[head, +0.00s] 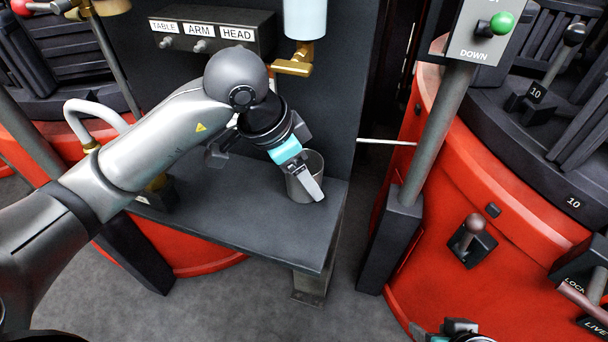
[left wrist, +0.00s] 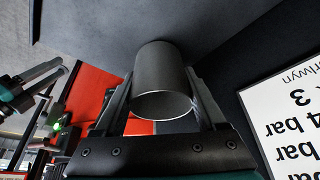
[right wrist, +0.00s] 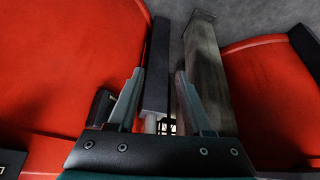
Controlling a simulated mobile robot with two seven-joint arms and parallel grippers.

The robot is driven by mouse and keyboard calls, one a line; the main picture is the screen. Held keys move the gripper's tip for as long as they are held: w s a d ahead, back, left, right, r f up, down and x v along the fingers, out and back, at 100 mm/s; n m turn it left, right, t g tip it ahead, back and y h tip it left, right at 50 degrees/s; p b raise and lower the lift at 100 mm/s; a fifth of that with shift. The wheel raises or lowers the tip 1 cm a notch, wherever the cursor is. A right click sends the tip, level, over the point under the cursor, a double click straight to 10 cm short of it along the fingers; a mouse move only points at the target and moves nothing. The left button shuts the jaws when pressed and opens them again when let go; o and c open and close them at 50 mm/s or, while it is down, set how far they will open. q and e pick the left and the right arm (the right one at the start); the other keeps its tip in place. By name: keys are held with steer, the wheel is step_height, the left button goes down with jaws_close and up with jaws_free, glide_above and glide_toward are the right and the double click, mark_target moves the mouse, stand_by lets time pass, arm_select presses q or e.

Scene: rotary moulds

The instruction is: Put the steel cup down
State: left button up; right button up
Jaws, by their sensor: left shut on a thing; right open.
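The steel cup (head: 303,188) is a plain grey cylinder above the right part of the dark grey shelf (head: 250,215), upright or nearly so. My left gripper (head: 308,178) is shut on the cup, one finger crossing its near side. In the left wrist view the cup (left wrist: 160,80) sits between both fingers, its open rim toward the camera. I cannot tell whether its base touches the shelf. My right gripper (head: 455,330) shows only partly at the bottom edge of the head view. In the right wrist view it (right wrist: 158,100) is open and empty.
A brass spout (head: 293,66) hangs under a pale cylinder above the cup. A panel (head: 210,28) labelled TABLE, ARM, HEAD is behind my left arm. Red moulding machines stand left and right (head: 440,210). A post with a green DOWN knob (head: 502,22) stands right. The shelf's front is clear.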

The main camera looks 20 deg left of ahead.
steer(key=shift+w+a, duration=0.1)
arm_select(q)
steer(key=shift+f, duration=0.15)
steer(key=o, duration=1.1)
arm_select(e)
steer(key=shift+w+a+f+t, duration=0.1)
steer(key=shift+w+a+t, duration=0.3)
steer(key=shift+w, duration=0.05)
arm_select(q)
steer(key=p+v, duration=0.1)
steer(key=v, duration=0.2)
steer(key=shift+w+r+p, duration=0.1)
steer(key=shift+r+p, duration=0.2)
steer(key=shift+r, duration=0.05)
steer(key=p+v, duration=0.1)
steer(key=v, duration=0.2)
steer(key=shift+s+a+r, duration=0.2)
steer(key=shift+s+r, duration=0.05)
steer(key=shift+r, duration=0.3)
arm_select(e)
steer(key=shift+s+d+f+g, duration=0.25)
steer(key=shift+f+g, duration=0.1)
steer(key=shift+f, duration=0.4)
steer(key=shift+s+d+f+g, duration=0.3)
steer(key=shift+f+g, duration=0.1)
steer(key=shift+f, duration=0.3)
steer(key=shift+s+d+f+g, duration=0.25)
steer(key=shift+f+g, duration=0.1)
steer(key=shift+f, duration=0.4)
